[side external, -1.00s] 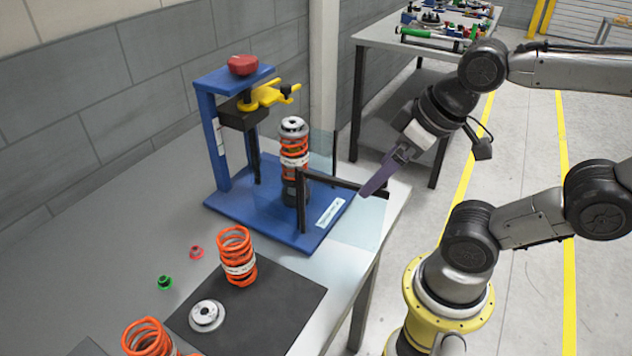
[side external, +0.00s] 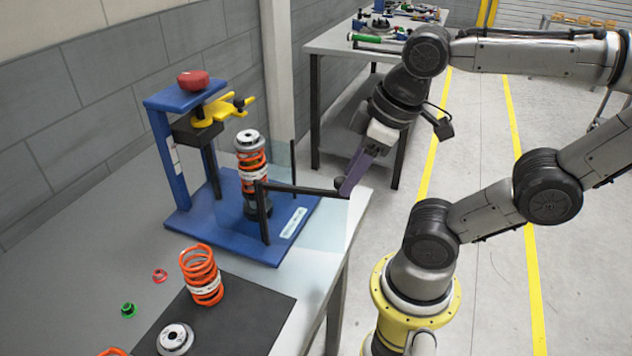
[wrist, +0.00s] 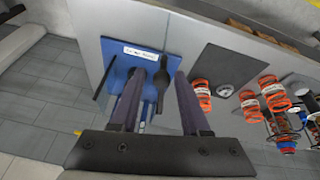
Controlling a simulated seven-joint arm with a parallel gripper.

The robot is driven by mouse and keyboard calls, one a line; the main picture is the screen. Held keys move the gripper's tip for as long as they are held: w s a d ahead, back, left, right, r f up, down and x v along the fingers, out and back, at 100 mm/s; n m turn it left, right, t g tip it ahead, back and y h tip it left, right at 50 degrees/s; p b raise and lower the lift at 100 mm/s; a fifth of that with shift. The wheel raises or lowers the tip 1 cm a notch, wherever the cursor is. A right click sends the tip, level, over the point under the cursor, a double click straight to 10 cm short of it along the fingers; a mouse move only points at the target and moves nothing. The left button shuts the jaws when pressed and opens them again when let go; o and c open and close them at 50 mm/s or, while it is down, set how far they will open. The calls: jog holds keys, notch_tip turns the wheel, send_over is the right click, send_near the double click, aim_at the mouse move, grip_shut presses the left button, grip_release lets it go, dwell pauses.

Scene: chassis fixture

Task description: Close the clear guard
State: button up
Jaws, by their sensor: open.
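The clear guard (side external: 326,224) is a see-through panel with a dark bar along its top, at the right front of the blue press fixture (side external: 185,222). The bar reaches out to the right, past the blue base, so the guard stands swung outward. My gripper (side external: 345,188) is at the outer end of that bar, pointing down. In the wrist view, my gripper's two purple fingers (wrist: 158,78) are apart, with a dark upright part (wrist: 162,85) of the guard showing between them. I cannot tell whether they touch it. The panel is barely visible in the wrist view.
An orange spring assembly (side external: 250,172) stands in the fixture, under a yellow clamp (side external: 215,112). A loose orange spring (side external: 202,274) and a metal disc (side external: 175,339) are on the dark mat (side external: 245,312). A cluttered bench (side external: 325,42) is behind my gripper.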

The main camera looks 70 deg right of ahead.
jog(key=r+n, duration=0.1)
jog(key=r+n+g, duration=0.1)
jog(key=r, duration=0.1)
jog(key=r+n+g, duration=0.1)
jog(key=shift+w+a+r, duration=0.1)
jog(key=shift+a+r, duration=0.05)
jog(key=shift+a, duration=0.2)
jog(key=c, duration=0.5)
jog(key=r+n, duration=0.1)
jog(key=w+a+r+n+g, duration=0.1)
jog(key=r+n, duration=0.1)
jog(key=a+r+n+g+h, duration=0.1)
jog(key=shift+w+a+r+n, duration=0.2)
jog(key=shift+w+n, duration=0.1)
grip_shut()
jog(key=w+a+r+n+g+h, duration=0.1)
jog(key=w+a+r+n, duration=0.2)
jog(key=a, duration=0.5)
jog(key=s+d+f, duration=0.1)
jog(key=d+f, duration=0.2)
jog(key=f, duration=0.2)
jog(key=s+d+f+n, duration=0.1)
jog(key=d+f, duration=0.2)
jog(key=f, duration=0.3)
jog(key=shift+d+f, duration=0.15)
jog(key=shift+d, duration=0.1)
jog(key=shift+s, duration=0.1)
